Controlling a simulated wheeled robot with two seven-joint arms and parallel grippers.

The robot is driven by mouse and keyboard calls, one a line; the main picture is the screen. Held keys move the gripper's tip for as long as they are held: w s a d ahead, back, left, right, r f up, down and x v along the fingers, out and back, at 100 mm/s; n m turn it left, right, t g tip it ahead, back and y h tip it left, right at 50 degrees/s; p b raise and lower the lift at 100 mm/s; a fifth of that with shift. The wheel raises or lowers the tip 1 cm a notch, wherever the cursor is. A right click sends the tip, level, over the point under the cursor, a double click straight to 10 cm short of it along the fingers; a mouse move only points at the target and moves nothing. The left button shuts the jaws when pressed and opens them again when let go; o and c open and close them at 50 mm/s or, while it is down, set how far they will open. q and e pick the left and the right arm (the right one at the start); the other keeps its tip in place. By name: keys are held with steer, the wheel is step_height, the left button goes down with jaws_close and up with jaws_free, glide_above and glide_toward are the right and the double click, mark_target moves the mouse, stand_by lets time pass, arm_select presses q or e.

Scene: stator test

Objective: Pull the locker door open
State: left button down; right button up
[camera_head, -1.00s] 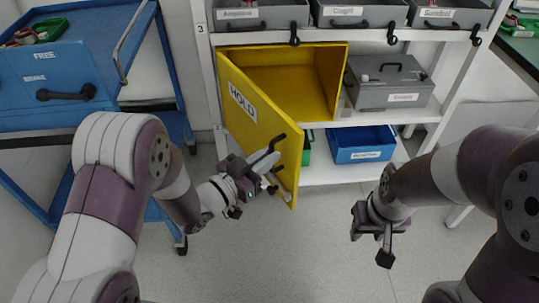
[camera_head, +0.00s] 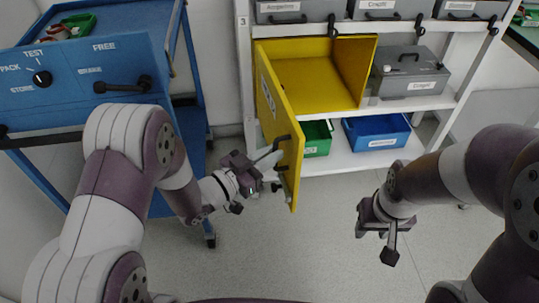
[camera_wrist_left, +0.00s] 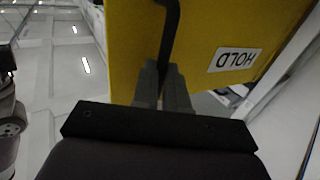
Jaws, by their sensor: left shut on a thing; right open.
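The yellow locker (camera_head: 308,84) stands on a shelf of the white rack, and its yellow door (camera_head: 276,115) is swung well open towards me. Its inside looks empty. My left gripper (camera_head: 266,170) is at the free edge of the door, shut on the black door handle (camera_head: 279,146). In the left wrist view the gripper fingers (camera_wrist_left: 163,85) close on the dark handle bar (camera_wrist_left: 170,35), with the HOLD label (camera_wrist_left: 235,60) on the door beside them. My right gripper (camera_head: 383,232) is open and empty over the floor, to the right of the door.
A blue cart (camera_head: 80,80) stands at the left, close to my left arm. A grey case (camera_head: 409,75) sits right of the locker. A green bin (camera_head: 317,138) and a blue bin (camera_head: 376,133) are on the lower shelf. The floor (camera_head: 300,255) in front is clear.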

arm_select(q)
steer(key=shift+w+a+r, duration=0.3)
steer(key=shift+w+r, duration=0.15)
steer(key=shift+w, duration=0.05)
steer(key=c, duration=1.2)
jaws_free()
steer(key=shift+w+f, duration=0.1)
steer(key=shift+o, duration=0.2)
steer(key=shift+w+f, duration=0.2)
steer(key=shift+s, duration=0.1)
arm_select(e)
steer(key=shift+w, duration=0.3)
arm_select(q)
steer(key=shift+s+f, duration=0.1)
steer(key=p+v, duration=0.2)
steer(key=v, duration=1)
steer(key=shift+s, duration=0.3)
arm_select(e)
steer(key=shift+r, duration=0.95)
arm_select(q)
steer(key=shift+a, duration=0.1)
